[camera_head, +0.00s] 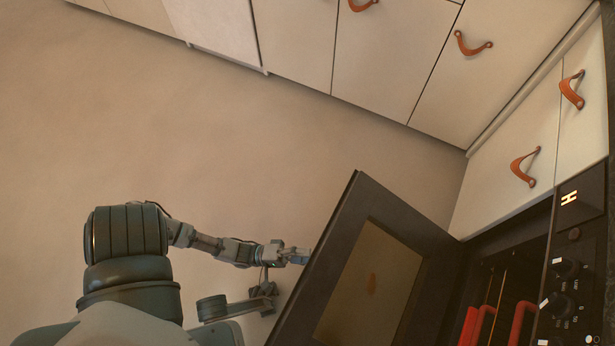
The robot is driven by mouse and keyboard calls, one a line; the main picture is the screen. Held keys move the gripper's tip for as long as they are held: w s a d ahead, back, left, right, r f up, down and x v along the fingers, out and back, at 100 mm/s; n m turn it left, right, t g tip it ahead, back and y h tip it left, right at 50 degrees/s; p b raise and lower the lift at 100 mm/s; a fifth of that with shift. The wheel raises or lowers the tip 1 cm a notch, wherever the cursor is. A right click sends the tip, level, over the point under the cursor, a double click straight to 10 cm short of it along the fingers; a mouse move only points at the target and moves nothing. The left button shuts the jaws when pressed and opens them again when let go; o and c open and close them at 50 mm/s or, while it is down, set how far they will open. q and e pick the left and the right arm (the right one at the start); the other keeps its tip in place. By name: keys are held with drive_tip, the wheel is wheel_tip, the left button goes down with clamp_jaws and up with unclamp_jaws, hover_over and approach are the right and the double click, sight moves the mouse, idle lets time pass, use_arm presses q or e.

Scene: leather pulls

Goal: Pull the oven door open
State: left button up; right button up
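The oven door (345,208) is a dark panel with a brown glass window (369,283). It stands swung out from the oven, with a wide gap to the oven cavity (500,283). My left gripper (300,256) is at the door's left edge, by its outer side. It is too small to tell whether its fingers are apart, or whether they touch the door. More of my grey links (262,294) show just below it; I cannot make out the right gripper's fingers among them. The door's handle is not clearly visible.
Red racks or bars (479,325) show inside the oven. The control panel with knobs (563,305) and a lit display (569,198) is at the right. Cream cabinets (388,62) with orange leather pulls (471,45) line the top and right. The beige floor (190,130) is clear.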

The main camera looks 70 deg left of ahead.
use_arm(q)
drive_tip(key=shift+a+r, duration=0.1)
drive_tip(key=shift+r, duration=0.1)
drive_tip(key=shift+s, duration=0.1)
